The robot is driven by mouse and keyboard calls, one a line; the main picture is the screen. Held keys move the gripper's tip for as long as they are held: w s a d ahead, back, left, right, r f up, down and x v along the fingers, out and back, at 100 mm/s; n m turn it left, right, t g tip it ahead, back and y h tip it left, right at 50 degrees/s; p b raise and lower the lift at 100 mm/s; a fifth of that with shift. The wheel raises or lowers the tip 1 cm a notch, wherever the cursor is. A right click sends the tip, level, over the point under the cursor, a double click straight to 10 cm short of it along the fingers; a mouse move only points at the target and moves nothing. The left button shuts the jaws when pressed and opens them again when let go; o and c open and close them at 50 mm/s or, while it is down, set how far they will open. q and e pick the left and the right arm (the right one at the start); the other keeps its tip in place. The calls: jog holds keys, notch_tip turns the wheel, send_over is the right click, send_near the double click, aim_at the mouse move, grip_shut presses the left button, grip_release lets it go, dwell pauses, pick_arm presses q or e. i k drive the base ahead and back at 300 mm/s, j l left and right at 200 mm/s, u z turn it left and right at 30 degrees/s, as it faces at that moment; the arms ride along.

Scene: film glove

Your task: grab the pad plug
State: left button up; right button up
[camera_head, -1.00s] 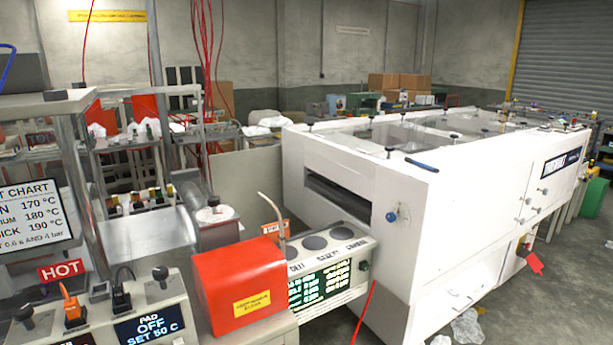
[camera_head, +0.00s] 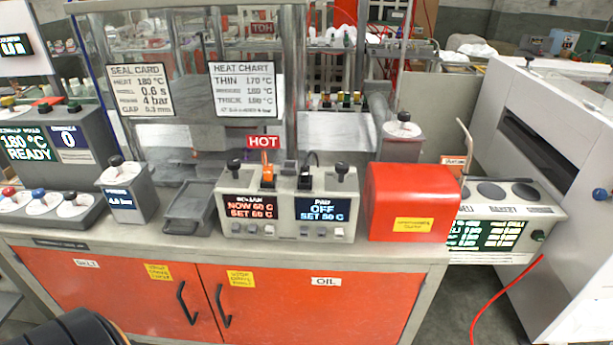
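The pad plug appears to be the small black plug (camera_head: 305,180) with a black cord, on top of the grey control box (camera_head: 288,206), above its PAD display (camera_head: 321,209). That display reads OFF and a set value of about 50 C. An orange plug (camera_head: 267,178) stands left of it, above a display with red text (camera_head: 250,207). Both plugs look upright in the box top. Neither gripper's fingers are in view, and nothing touches the plugs.
A red cover (camera_head: 410,203) stands right of the box. A grey tray (camera_head: 190,212) and a knobbed unit (camera_head: 128,190) are on its left. Metal posts and hanging chart cards (camera_head: 243,89) rise behind. Red cabinet doors (camera_head: 300,305) are below; the white machine (camera_head: 545,140) is at right.

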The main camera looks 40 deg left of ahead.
aim_at(305, 172)
jog(key=u, duration=0.4)
jog(key=i+l+u, duration=0.15)
jog(key=u, duration=0.25)
jog(key=i+l+u, duration=0.1)
jog(key=l+u, duration=0.15)
jog(key=u, duration=0.15)
jog(key=i+l+u, duration=0.1)
jog(key=u, duration=0.3)
jog(key=l+u, duration=0.4)
